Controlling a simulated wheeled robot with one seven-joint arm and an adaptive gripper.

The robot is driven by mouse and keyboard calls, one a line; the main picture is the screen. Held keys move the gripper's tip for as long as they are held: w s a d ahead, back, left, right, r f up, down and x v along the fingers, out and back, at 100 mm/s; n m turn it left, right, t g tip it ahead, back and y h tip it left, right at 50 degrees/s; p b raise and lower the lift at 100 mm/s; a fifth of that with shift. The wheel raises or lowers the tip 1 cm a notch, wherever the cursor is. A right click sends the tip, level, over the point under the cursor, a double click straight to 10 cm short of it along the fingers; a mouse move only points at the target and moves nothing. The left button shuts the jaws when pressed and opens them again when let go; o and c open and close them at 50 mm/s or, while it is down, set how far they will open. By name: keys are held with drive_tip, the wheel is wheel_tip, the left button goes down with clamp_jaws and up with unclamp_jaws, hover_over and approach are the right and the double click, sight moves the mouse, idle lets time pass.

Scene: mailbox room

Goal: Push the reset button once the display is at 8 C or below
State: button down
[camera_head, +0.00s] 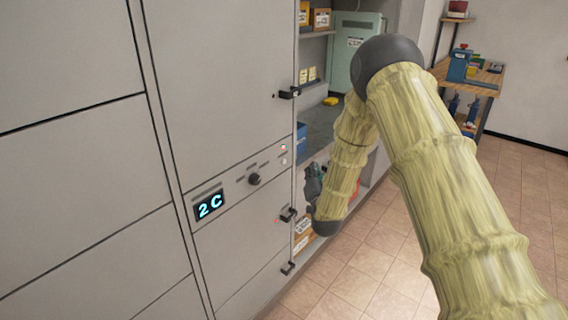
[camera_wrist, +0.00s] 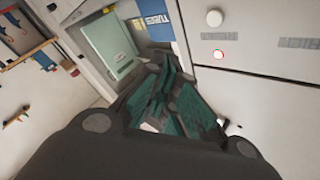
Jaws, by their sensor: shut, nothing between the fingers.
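The display (camera_head: 209,205) on the grey cabinet front reads "2 C" in light blue digits. To its right on the same panel are a black knob (camera_head: 254,179) and, near the panel's right edge, a small white round button (camera_head: 284,161). The wrist view shows a white round button (camera_wrist: 214,18) and a small red-lit spot (camera_wrist: 219,54); their labels are too blurred to read, so I cannot tell which is reset. My gripper (camera_head: 313,184) is shut and empty, right of and below the panel's right edge. Its dark teal fingers (camera_wrist: 172,82) show apart from the button.
Black door handles (camera_head: 289,93) and (camera_head: 287,214) stick out from the cabinet near my gripper. Open shelves with boxes (camera_head: 320,18) and a pale green case (camera_head: 357,45) stand behind. A wooden workbench (camera_head: 490,80) is at the back right. Tiled floor beside it is clear.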

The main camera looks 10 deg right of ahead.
sight(283, 161)
drive_tip(key=w+a+b, duration=0.1)
drive_tip(key=w+a, duration=0.3)
drive_tip(key=w, duration=0.2)
drive_tip(key=shift+a, duration=0.35)
drive_tip(key=shift+w+a, duration=0.1)
idle(1.4)
drive_tip(key=shift+w+a+b, duration=0.2)
drive_tip(key=shift+w+b, duration=0.05)
drive_tip(key=shift+b, duration=0.05)
drive_tip(key=shift+w+a, duration=0.25)
drive_tip(key=shift+w, duration=0.05)
idle(0.9)
drive_tip(key=shift+s+d, duration=0.5)
drive_tip(key=shift+s, duration=0.15)
drive_tip(key=shift+d, duration=0.1)
idle(0.4)
